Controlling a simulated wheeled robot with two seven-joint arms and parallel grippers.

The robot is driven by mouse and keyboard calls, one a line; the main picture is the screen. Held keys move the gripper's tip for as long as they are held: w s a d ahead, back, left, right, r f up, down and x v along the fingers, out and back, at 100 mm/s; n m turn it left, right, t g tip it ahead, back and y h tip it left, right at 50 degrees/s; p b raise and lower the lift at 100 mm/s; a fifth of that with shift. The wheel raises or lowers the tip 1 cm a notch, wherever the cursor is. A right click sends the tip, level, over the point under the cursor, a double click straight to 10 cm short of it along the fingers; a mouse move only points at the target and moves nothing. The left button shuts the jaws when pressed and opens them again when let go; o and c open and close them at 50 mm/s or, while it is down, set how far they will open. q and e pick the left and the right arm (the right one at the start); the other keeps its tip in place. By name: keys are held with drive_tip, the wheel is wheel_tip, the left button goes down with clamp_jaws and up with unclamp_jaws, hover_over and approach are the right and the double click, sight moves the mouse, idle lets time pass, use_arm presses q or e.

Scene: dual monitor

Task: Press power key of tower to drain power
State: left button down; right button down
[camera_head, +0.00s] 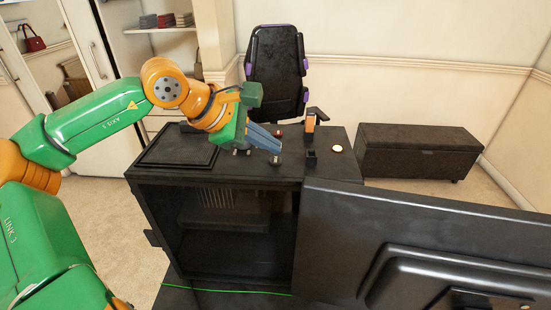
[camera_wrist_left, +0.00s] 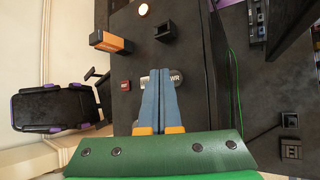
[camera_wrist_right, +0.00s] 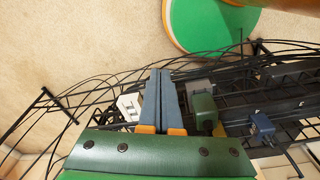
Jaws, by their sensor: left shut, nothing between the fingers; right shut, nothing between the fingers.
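The black tower (camera_head: 150,215) has a glass side panel and stands in the middle of the head view. My left gripper (camera_head: 277,148) is shut and empty, pointing down over the tower's top. In the left wrist view, the left fingertips (camera_wrist_left: 158,72) overlap a grey round power key (camera_wrist_left: 174,78) marked "WR", its first letter hidden. The key also shows just below the fingertips in the head view (camera_head: 274,161). I cannot tell whether they touch. My right gripper (camera_wrist_right: 160,72) is shut and empty in the right wrist view and is outside the head view.
On the tower top are a small red piece (camera_wrist_left: 126,85), an orange-and-black block (camera_wrist_left: 110,42), a black cube (camera_wrist_left: 165,31) and a pale disc (camera_wrist_left: 143,9). A monitor (camera_head: 430,245) fills the lower right. Black cables (camera_wrist_right: 90,95) and a white block (camera_wrist_right: 130,107) lie near the right gripper.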

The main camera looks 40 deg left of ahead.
sight(269, 161)
idle(0.3)
use_arm(q)
drive_tip(key=shift+f+b, duration=0.4)
drive_tip(key=shift+b, duration=0.05)
drive_tip(key=shift+f+b, duration=0.4)
idle(0.4)
drive_tip(key=shift+r, duration=0.1)
drive_tip(key=shift+r+p, duration=0.7)
drive_tip(key=shift+p, duration=0.05)
wheel_tip(269, 161, up, 5)
drive_tip(key=p, duration=0.4)
drive_tip(key=shift+r+p, duration=0.15)
drive_tip(key=shift+p, duration=0.25)
idle(0.4)
